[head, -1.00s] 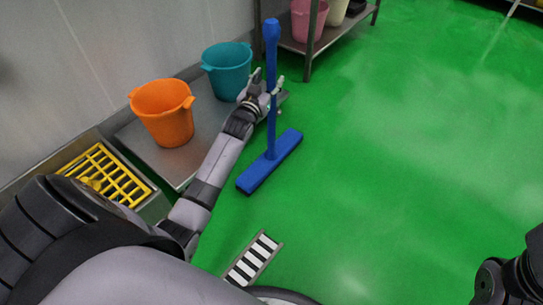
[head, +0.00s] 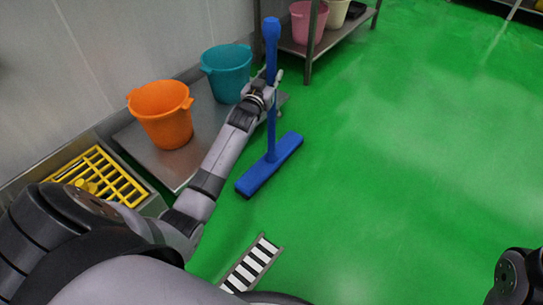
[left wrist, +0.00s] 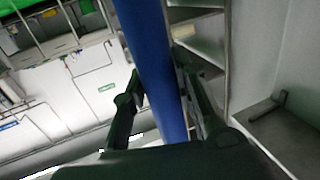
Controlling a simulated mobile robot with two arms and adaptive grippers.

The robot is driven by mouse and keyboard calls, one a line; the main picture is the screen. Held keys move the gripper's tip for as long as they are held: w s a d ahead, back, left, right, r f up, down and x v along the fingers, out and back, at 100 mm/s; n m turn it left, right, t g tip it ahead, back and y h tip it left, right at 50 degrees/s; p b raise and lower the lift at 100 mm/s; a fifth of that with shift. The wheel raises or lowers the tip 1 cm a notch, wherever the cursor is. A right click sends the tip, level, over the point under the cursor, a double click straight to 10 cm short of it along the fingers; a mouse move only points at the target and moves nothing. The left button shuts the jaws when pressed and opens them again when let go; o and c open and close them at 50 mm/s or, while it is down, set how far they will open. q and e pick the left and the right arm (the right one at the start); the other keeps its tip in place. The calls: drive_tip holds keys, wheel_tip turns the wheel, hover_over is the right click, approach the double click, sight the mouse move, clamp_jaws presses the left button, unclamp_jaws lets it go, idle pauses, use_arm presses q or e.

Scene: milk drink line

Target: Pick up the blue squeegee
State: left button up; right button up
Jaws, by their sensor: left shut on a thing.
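The blue squeegee (head: 271,140) stands upright on the green floor in the head view, its wide head flat at the bottom and its handle rising to a thick grip. My left gripper (head: 270,88) is shut on the handle, a little below the grip. In the left wrist view, the blue handle (left wrist: 153,65) runs between the two dark fingers of my left gripper (left wrist: 163,100). Of my right arm only a dark part shows at the lower right edge of the head view; its gripper is out of view.
An orange bucket (head: 162,115) and a teal bucket (head: 227,72) stand on a low metal platform (head: 150,152) by the wall. A yellow grate (head: 108,175) lies left of it. A metal rack (head: 309,45) with a pink bucket (head: 308,20) stands behind. Green floor is clear to the right.

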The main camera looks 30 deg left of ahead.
use_arm(q)
clamp_jaws()
idle(0.4)
drive_tip(key=shift+r, duration=0.2)
drive_tip(key=shift+r, duration=0.15)
